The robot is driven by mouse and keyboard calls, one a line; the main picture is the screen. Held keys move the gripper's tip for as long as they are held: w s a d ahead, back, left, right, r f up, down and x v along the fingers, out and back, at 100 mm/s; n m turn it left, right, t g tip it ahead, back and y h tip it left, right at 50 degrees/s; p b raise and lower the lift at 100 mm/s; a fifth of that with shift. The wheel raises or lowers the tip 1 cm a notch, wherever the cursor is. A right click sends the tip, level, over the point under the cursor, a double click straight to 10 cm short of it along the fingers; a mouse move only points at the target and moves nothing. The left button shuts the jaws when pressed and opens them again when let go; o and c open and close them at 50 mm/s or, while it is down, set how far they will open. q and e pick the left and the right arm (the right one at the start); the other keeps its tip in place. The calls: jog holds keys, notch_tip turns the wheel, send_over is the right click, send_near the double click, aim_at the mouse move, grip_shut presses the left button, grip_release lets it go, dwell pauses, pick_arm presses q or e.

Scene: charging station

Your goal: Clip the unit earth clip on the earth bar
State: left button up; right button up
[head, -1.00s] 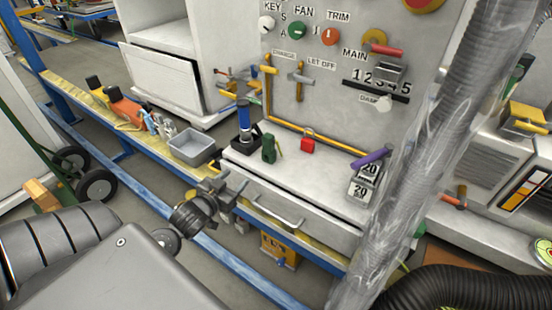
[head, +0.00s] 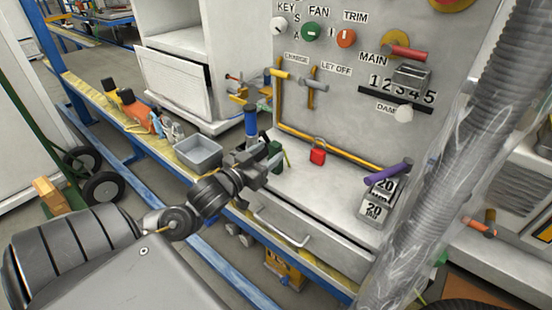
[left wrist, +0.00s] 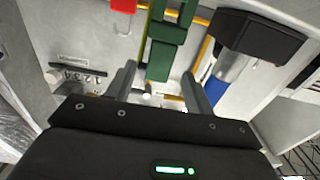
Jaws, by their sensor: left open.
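The green clip (head: 276,152) stands on the grey shelf of the panel cabinet, partly hidden behind my left gripper (head: 266,166) in the head view. In the left wrist view the green clip (left wrist: 165,45) lies just beyond and between the two fingertips of my open left gripper (left wrist: 160,82). The jaws are empty, and I cannot tell whether they touch the clip. A yellow bar (head: 330,149) runs along the foot of the panel behind the shelf. I cannot tell whether it is the earth bar. My right gripper is not in view.
A blue-handled tool in a black base (left wrist: 262,35) stands close beside the clip. A red padlock (head: 318,156) is on its other side. Grey weights (head: 374,207) and a purple handle (head: 388,173) are at the shelf's right. A grey tray (head: 199,152) lies left.

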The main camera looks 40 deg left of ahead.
aim_at(279, 144)
pick_arm(q)
jog(key=shift+w+r, duration=0.15)
jog(key=shift+w, duration=2.6)
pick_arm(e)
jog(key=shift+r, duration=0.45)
pick_arm(q)
jog(key=c, duration=1.1)
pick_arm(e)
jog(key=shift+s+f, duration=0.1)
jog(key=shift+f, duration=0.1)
pick_arm(q)
jog(key=shift+r, duration=0.1)
